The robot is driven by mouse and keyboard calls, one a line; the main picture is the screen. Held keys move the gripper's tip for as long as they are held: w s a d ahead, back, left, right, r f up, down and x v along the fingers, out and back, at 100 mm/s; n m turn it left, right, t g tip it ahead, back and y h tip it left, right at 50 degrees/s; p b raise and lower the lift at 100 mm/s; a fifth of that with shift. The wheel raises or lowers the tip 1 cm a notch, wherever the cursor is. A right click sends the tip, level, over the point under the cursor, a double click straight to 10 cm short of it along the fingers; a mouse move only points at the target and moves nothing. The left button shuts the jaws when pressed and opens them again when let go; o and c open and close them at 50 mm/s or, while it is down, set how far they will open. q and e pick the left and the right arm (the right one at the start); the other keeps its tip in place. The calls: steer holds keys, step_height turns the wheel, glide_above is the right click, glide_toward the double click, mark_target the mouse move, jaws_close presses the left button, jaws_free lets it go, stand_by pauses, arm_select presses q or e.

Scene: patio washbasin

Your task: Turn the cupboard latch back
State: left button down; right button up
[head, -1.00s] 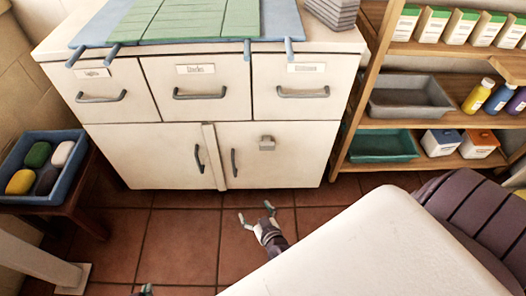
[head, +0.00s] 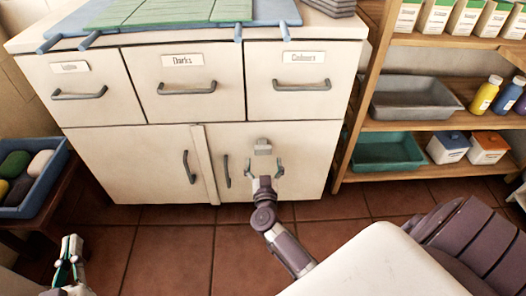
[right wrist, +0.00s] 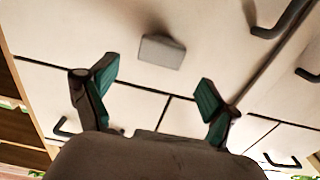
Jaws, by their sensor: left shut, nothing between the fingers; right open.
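The cupboard latch (head: 263,147) is a small grey block on the right cupboard door (head: 312,155), near its top. It also shows in the right wrist view (right wrist: 162,51), beyond the fingertips. My right gripper (head: 264,168) is open in front of that door, just below the latch in the head view. In the right wrist view its two teal-padded fingers (right wrist: 152,90) are spread wide with nothing between them. The latch appears clear of both fingers. My left gripper (head: 69,248) is shut and empty, low at the left, away from the cupboard.
Three labelled drawers (head: 188,82) with bar handles sit above the doors. Both doors have upright handles, and the right one (head: 227,171) is close to my right gripper. A wooden shelf (head: 408,126) stands at the right. A blue tray (head: 52,172) sits at the left.

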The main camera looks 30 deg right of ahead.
mark_target(263, 151)
steer(key=b+x, duration=0.2)
steer(key=x, duration=0.4)
steer(key=shift+w+f, duration=0.1)
arm_select(q)
step_height(263, 151, up, 9)
steer(key=s+t+h, duration=0.2)
steer(key=t, duration=0.4)
steer(key=shift+s+d+r, duration=0.2)
steer(key=shift+s+d, duration=0.1)
steer(key=shift+d, duration=0.05)
arm_select(e)
steer(key=shift+w+d, duration=0.2)
steer(key=shift+w, duration=0.05)
